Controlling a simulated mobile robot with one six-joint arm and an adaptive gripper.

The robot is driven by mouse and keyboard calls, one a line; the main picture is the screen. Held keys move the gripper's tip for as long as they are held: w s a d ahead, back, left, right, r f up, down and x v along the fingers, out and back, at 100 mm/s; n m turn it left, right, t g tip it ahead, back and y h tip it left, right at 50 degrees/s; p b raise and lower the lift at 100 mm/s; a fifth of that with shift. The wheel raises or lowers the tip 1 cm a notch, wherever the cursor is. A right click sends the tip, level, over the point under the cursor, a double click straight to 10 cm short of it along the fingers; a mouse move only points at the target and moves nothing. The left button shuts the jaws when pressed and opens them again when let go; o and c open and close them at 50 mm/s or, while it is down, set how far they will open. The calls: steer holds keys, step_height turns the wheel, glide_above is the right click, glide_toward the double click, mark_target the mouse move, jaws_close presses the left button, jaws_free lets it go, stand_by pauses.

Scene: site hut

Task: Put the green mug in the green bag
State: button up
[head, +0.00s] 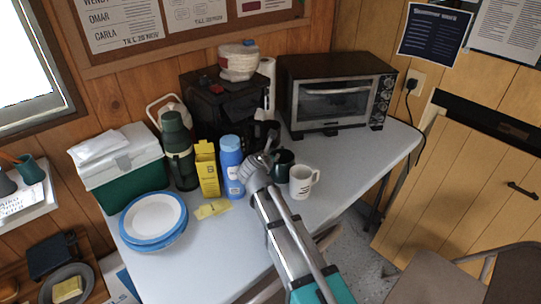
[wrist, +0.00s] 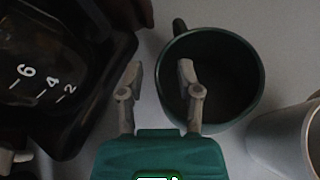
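The dark green mug (head: 283,165) stands on the grey table beside the white mug. In the wrist view the mug (wrist: 250,85) is seen from above, empty, with its handle at the upper left. My gripper (wrist: 161,76) is open over its left rim; one fingertip appears outside the wall and the other over the opening. I cannot tell how far down the fingers reach. In the head view my gripper (head: 262,157) is just left of the mug and partly covers it. No green bag shows in either view.
A white mug (head: 302,182) stands close on the right. The coffee maker (head: 215,100) and its carafe (wrist: 50,70) are close on the left. A blue bottle (head: 231,165), yellow box (head: 207,170), plates (head: 153,216) and green-white cooler (head: 128,175) stand further left. The toaster oven (head: 335,95) is behind.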

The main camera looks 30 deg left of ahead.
steer(key=shift+r, duration=0.15)
steer(key=shift+s+d+r+p, duration=0.1)
steer(key=shift+s+r+p, duration=0.1)
steer(key=shift+p, duration=0.1)
steer(key=p+v, duration=0.4)
steer(key=v, duration=0.7)
steer(key=shift+s+p, duration=0.3)
steer(key=shift+p, duration=0.05)
